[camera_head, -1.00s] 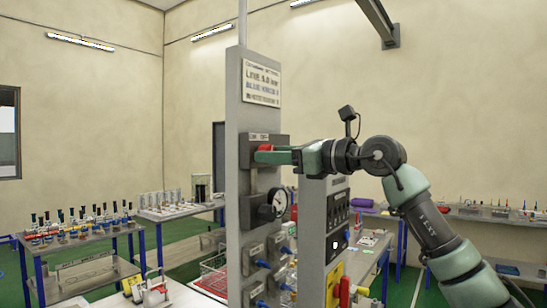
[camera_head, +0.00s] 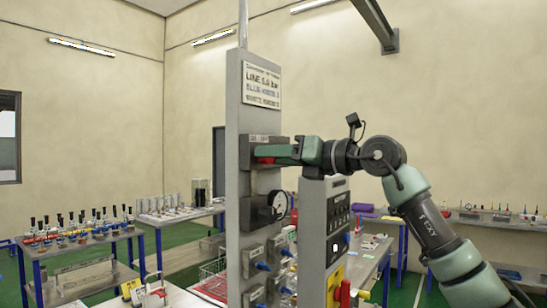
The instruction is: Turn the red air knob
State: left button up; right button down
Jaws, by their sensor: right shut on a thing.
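The red air knob (camera_head: 265,160) sits on a grey block (camera_head: 247,155) high on the tall grey panel post (camera_head: 234,110). My right gripper (camera_head: 272,153) comes in from the right and is shut on the knob. Its green fingers cover most of the knob, and a red edge shows just below them. A round pressure gauge (camera_head: 276,205) is mounted below the knob, its needle too small to read. The sign (camera_head: 261,84) above the knob has a top line that seems to read LINE 0.0 bar. My left gripper is not in view.
Blue-handled fittings (camera_head: 262,266) line the lower panel. A second grey post (camera_head: 318,215) stands close under my right wrist. A workbench (camera_head: 70,250) with several bottles stands at left; another bench (camera_head: 490,218) is at right.

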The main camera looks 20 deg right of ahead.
jog(key=c, duration=0.9)
grip_release()
jog(key=shift+s+d, duration=0.1)
jog(key=b+v, duration=0.3)
jog(key=v, duration=0.4)
jog(key=shift+s+d+b, duration=0.2)
jog(key=shift+s+b, duration=0.05)
jog(key=shift+b, duration=0.05)
jog(key=shift+a+f, duration=0.1)
